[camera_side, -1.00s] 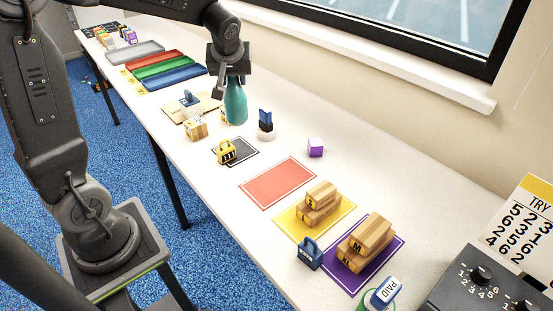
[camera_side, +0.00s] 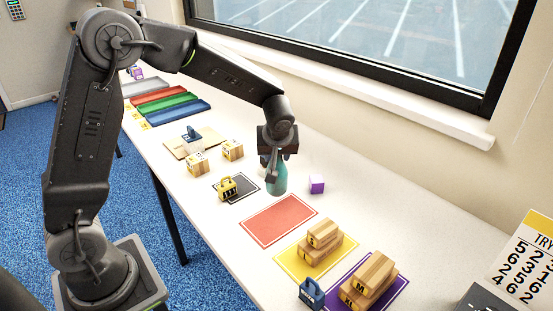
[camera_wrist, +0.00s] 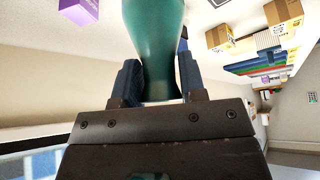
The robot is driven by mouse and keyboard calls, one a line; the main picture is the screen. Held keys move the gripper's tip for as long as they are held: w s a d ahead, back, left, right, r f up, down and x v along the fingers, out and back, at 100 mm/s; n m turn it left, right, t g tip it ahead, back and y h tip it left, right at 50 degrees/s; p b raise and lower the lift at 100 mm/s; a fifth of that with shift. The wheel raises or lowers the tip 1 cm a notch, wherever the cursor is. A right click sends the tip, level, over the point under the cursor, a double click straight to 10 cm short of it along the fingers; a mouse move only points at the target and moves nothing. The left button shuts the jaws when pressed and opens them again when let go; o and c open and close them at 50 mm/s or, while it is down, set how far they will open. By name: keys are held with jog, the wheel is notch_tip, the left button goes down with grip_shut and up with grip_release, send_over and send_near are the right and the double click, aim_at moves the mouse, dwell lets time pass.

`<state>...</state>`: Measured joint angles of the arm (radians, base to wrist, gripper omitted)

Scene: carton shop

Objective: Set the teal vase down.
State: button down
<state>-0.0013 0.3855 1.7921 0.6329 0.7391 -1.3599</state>
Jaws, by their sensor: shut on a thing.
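The teal vase (camera_side: 278,183) is upright in the side view, between the dark mat and the purple cube, with its upper part hidden by my gripper (camera_side: 272,162). My gripper is shut on the vase from above. I cannot tell whether its base touches the white table or hangs just above it. In the wrist view the vase (camera_wrist: 155,40) stands between the two blue-grey fingers of my gripper (camera_wrist: 158,75), and its far end is cut off by the top edge.
A purple cube (camera_side: 316,184) stands right of the vase. A yellow padlock-shaped piece (camera_side: 227,187) is on the dark mat (camera_side: 248,193) to its left. The red mat (camera_side: 278,220) in front is bare. Wooden blocks (camera_side: 324,235) stack on the yellow mat (camera_side: 293,258).

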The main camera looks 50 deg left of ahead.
jog(key=shift+f, duration=0.95)
jog(key=shift+f, duration=0.55)
jog(key=c, duration=0.7)
grip_release()
